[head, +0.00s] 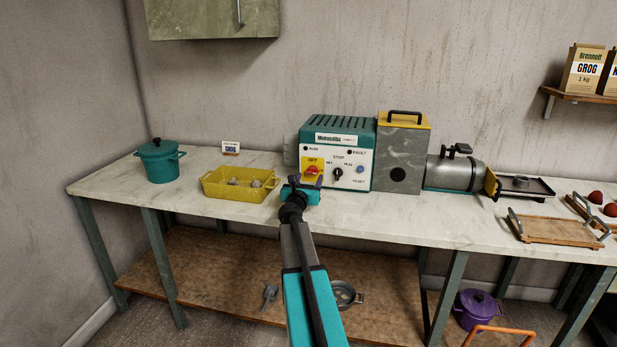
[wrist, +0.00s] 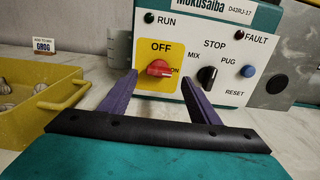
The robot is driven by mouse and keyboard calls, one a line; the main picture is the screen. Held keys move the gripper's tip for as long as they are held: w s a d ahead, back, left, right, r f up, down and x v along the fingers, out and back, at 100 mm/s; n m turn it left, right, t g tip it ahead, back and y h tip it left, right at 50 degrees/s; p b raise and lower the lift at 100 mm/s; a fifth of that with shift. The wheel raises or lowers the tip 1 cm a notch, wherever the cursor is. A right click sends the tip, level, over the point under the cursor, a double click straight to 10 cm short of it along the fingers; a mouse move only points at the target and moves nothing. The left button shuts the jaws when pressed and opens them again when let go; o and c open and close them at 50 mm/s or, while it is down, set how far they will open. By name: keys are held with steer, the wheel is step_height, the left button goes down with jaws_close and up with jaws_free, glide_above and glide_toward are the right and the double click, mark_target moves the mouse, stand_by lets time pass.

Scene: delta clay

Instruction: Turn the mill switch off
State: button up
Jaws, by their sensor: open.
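The mill (head: 338,150) is a teal box with a white front panel, standing on the long table. Its red switch knob (wrist: 159,68) sits on a yellow plate (wrist: 150,83) marked OFF above and ON at the right. The knob lies roughly level, its right end beside the ON mark. The red knob also shows in the head view (head: 311,170), just above my gripper (head: 302,186). In the wrist view, my gripper (wrist: 160,80) is open, its purple fingers on either side of the knob, with gaps. I cannot tell how far the fingertips are from the panel.
A black selector (wrist: 208,76) and blue button (wrist: 248,84) are right of the knob. A yellow tray (head: 238,193) holding round lumps stands left of the mill. A teal pot (head: 159,165) is farther left. A grey box (head: 402,155) adjoins the mill's right.

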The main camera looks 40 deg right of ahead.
mark_target(312, 173)
steer(key=shift+x, duration=2.15)
